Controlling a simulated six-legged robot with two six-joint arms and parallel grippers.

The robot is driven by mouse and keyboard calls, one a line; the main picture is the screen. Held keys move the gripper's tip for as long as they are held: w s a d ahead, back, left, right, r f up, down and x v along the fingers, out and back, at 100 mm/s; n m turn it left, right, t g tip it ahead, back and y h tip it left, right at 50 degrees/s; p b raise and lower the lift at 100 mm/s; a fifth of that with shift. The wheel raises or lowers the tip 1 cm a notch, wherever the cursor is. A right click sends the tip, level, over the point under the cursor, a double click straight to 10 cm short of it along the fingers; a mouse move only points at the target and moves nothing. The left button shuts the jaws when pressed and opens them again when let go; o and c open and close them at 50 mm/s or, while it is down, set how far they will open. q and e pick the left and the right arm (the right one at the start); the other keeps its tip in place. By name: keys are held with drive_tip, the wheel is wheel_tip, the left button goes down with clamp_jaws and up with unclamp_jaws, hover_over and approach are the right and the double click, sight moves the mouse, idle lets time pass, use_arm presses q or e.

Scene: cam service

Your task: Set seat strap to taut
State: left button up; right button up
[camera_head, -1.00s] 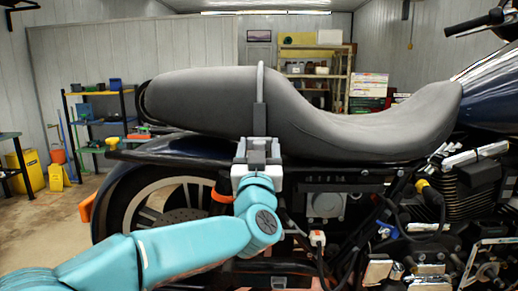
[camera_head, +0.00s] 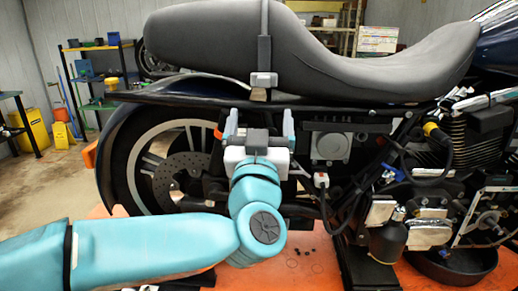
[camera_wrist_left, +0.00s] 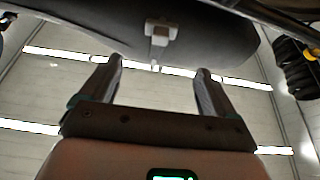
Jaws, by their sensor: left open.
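The seat strap (camera_head: 264,38) is a grey band over the rear of the dark motorcycle seat (camera_head: 350,62). A light grey buckle (camera_head: 262,80) sits at its lower end, at the seat's lower edge. In the left wrist view the buckle (camera_wrist_left: 161,30) shows ahead, with a short piece hanging from it. My left gripper (camera_head: 260,114) is open and empty just below the buckle, apart from it. In the left wrist view its fingers (camera_wrist_left: 158,70) stand apart, with the buckle beyond and between them. My right gripper does not show.
The rear wheel (camera_head: 165,160) and black fender (camera_head: 160,95) are to the left of my gripper. Engine parts and cables (camera_head: 400,180) crowd the right. An orange surface (camera_head: 300,262) lies below. Shelves (camera_head: 95,75) stand far back.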

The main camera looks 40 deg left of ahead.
use_arm(q)
drive_tip(key=v, duration=0.4)
drive_tip(key=shift+f, duration=0.1)
idle(0.6)
